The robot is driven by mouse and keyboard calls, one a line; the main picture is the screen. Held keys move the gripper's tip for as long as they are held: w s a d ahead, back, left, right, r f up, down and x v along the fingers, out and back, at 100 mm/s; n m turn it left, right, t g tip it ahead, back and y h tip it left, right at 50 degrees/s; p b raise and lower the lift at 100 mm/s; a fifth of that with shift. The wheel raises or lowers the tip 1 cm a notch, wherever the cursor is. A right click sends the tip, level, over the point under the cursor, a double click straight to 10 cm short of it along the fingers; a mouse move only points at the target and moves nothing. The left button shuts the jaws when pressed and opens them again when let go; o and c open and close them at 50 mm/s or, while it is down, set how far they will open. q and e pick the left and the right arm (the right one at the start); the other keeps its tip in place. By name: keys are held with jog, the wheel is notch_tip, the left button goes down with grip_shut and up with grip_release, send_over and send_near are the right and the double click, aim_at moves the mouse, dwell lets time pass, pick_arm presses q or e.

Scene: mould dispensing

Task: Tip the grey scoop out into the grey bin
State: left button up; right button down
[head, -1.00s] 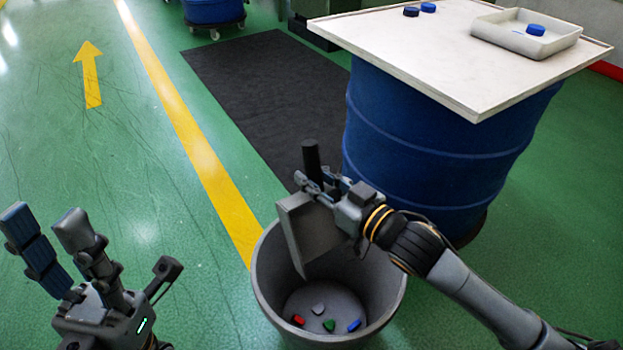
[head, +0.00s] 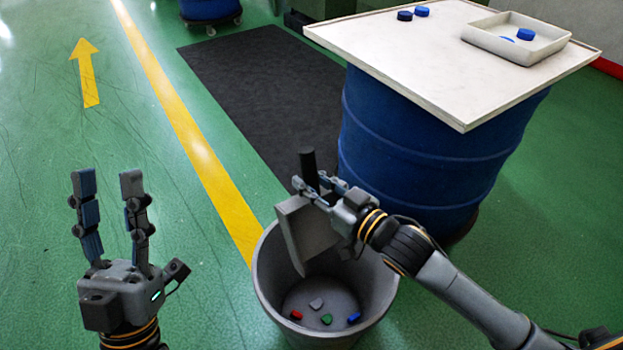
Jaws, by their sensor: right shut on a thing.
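The grey scoop (head: 301,236) is tilted steeply over the mouth of the grey bin (head: 375,285). My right gripper (head: 322,192) is shut on the scoop's dark handle (head: 309,170), which sticks up above the fingers. The scoop's inside faces away from me, so I cannot see whether anything is left in it. On the bin's floor lie a red piece (head: 296,315), a grey piece (head: 316,304), a green piece (head: 326,319) and a blue piece (head: 354,317). My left gripper (head: 108,178) is open and empty, left of the bin, with its fingers pointing up.
A blue drum (head: 420,150) with a white board (head: 440,60) on top stands behind the bin. The board bears a pale tray (head: 480,38) and blue caps (head: 422,11). A dark mat (head: 265,105) lies on the green floor. The floor at left is clear.

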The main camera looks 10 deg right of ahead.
pick_arm(q)
jog(key=w+f+g+y+p, duration=0.2)
jog(key=w+f+g, duration=0.4)
jog(key=w+f, duration=0.15)
pick_arm(e)
notch_tip(320, 180, up, 2)
jog(key=shift+r, duration=0.1)
jog(key=shift+f, duration=0.3)
notch_tip(320, 180, down, 3)
jog(key=shift+r, duration=0.3)
jog(key=shift+r+p, duration=0.75)
jog(key=shift+p, duration=0.1)
jog(key=shift+r+p, duration=0.7)
jog(key=shift+p, duration=0.3)
pick_arm(q)
notch_tip(320, 180, down, 15)
jog(key=s+a+g+y, duration=0.2)
jog(key=s+g+y, duration=0.1)
jog(key=g, duration=0.6)
pick_arm(e)
jog(key=shift+f, duration=0.15)
notch_tip(320, 180, down, 3)
jog(key=shift+r+b, duration=0.1)
jog(key=shift+b, duration=0.4)
pick_arm(q)
jog(key=shift+t, duration=0.9)
jog(key=w+r, duration=0.1)
jog(key=w+d+r, duration=0.1)
jog(key=r, duration=0.1)
jog(key=shift+r, duration=0.2)
